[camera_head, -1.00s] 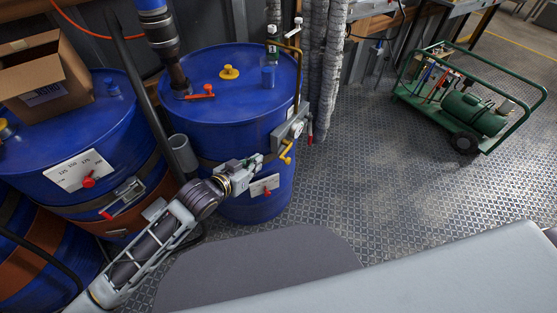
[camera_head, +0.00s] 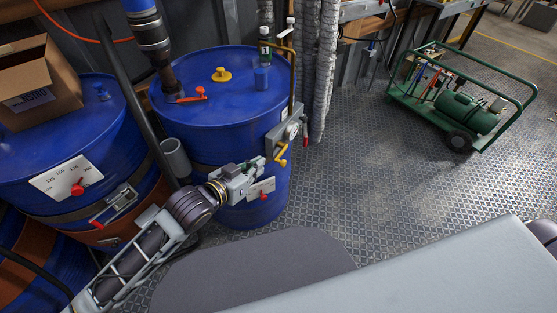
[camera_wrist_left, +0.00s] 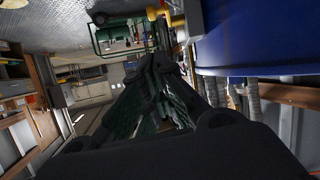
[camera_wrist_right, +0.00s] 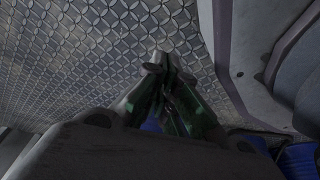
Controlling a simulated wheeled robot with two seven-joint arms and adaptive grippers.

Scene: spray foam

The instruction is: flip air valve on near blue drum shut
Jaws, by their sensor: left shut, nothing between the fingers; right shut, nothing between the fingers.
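A blue drum (camera_head: 215,130) stands at the centre, and another blue drum (camera_head: 110,140) stands left of it. A grey gauge block (camera_head: 290,130) on the centre drum's right side carries a yellow lever (camera_head: 281,153), hanging downward. My left gripper (camera_head: 261,165) is shut and empty in front of this drum, just left of and slightly below the lever. In the left wrist view its fingertips (camera_wrist_left: 161,58) are together; yellow parts (camera_wrist_left: 178,20) show beyond them, beside the blue drum (camera_wrist_left: 260,40). My right gripper (camera_wrist_right: 166,62) is shut and empty above the patterned floor.
The centre drum's lid has a red lever (camera_head: 188,96), a yellow cap (camera_head: 221,74) and a black hose fitting (camera_head: 155,45). Grey wrapped hoses (camera_head: 318,70) hang right of it. A green compressor cart (camera_head: 462,105) stands at the right. The floor (camera_head: 370,165) between is clear.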

